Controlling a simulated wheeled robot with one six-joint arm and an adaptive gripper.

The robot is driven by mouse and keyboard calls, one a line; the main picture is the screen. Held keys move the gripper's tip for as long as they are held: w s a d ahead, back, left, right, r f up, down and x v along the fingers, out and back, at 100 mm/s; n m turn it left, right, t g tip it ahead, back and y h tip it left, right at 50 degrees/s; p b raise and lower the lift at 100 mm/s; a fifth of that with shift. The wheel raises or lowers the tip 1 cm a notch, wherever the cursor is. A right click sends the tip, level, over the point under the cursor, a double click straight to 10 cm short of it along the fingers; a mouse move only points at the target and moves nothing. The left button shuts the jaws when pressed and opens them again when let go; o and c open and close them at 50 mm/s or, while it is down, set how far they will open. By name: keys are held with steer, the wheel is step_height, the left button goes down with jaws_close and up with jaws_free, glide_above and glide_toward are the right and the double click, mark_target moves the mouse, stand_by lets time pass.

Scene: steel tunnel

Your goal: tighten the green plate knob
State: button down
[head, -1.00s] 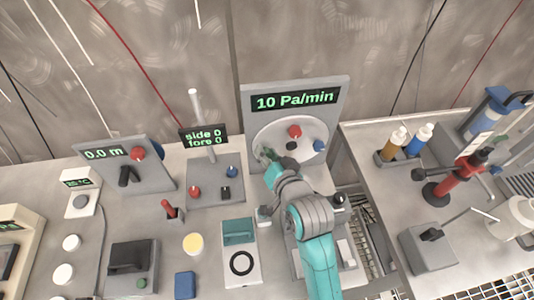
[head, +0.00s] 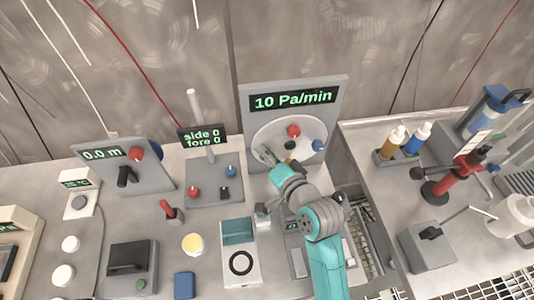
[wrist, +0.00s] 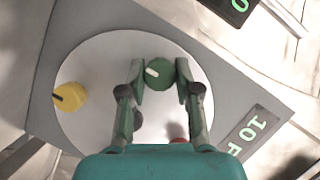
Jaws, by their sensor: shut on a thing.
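The green plate knob (wrist: 158,75) is round with a white mark and sits on a pale round plate (wrist: 92,60) in the wrist view. My gripper (wrist: 160,78) has a finger on each side of it and is shut on it. In the head view my gripper (head: 268,156) reaches the left part of the plate (head: 272,130) and hides the green knob there. The panel's display (head: 293,99) reads 10 Pa/min.
A yellow knob (wrist: 70,96) sits on the same plate beside my fingers. A red knob (head: 293,131) and a blue knob (head: 318,145) are on it too. A grey box with a "side 0 fore 0" display (head: 202,136) stands to the left.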

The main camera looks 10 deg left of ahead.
steer(key=c, duration=0.8)
jaws_free()
steer(key=v, duration=1.2)
